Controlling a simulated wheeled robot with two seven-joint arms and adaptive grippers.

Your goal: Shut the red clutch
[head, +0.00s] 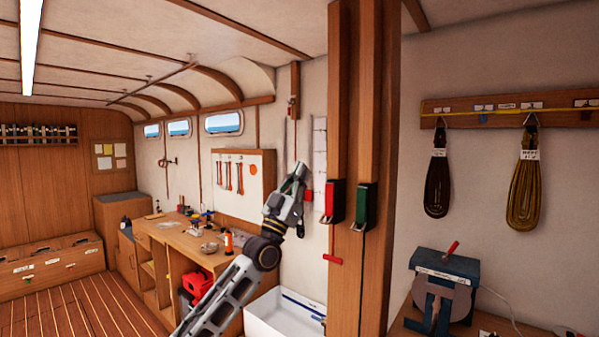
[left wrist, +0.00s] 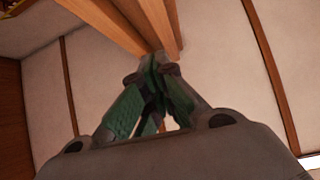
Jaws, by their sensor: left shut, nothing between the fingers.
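The red clutch cannot be made out there. My right gripper is out of view.
A workbench (head: 185,238) with small items runs along the left wall. A white bin (head: 272,318) stands below my left arm. Coiled lines (head: 523,190) hang at right above a blue machine (head: 445,265).

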